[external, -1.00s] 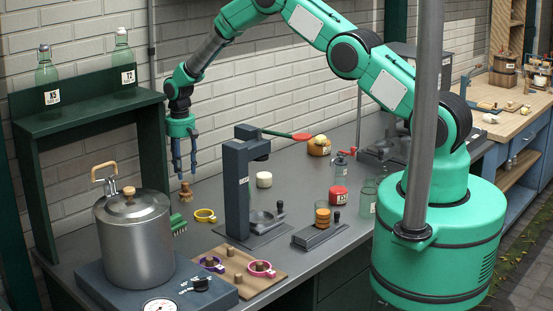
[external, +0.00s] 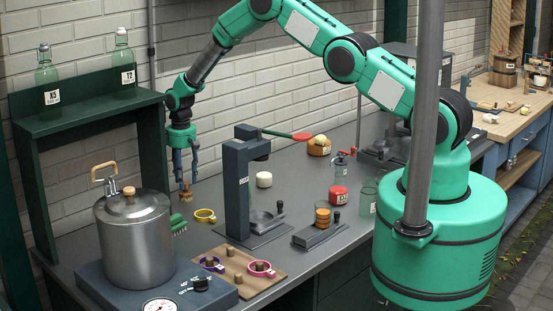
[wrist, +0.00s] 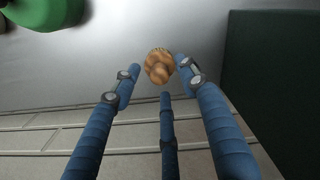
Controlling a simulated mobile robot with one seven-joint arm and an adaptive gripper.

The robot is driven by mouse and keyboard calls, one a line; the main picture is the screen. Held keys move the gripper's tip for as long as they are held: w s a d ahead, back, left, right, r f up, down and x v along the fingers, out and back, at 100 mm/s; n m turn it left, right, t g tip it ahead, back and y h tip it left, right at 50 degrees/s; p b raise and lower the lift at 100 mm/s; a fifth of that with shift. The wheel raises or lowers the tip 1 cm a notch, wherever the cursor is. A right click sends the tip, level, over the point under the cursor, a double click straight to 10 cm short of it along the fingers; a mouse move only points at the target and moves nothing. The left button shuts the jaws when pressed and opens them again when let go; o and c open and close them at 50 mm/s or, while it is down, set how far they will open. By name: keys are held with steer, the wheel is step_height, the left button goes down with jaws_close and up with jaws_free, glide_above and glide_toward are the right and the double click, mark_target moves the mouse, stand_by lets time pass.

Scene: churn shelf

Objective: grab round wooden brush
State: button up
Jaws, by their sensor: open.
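The round wooden brush (external: 186,192) stands on the grey bench near the wall, right of the green shelf. In the wrist view its knobbed wooden top (wrist: 158,66) shows between and just beyond my fingertips. My gripper (external: 186,181) points down just above the brush, with its blue fingers apart around the top of it. In the wrist view the gripper (wrist: 157,82) is open, and I see no finger clearly touching the brush. The lower part of the brush is hidden in the wrist view.
The green shelf (external: 95,88) stands close on the left, its side panel (wrist: 272,75) near my fingers. A green-bristled brush (external: 178,224) and a yellow ring-shaped item (external: 205,215) lie in front. A dark press (external: 236,185) stands to the right.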

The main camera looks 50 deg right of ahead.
mark_target(185, 191)
steer(key=shift+f, duration=1.25)
jaws_close()
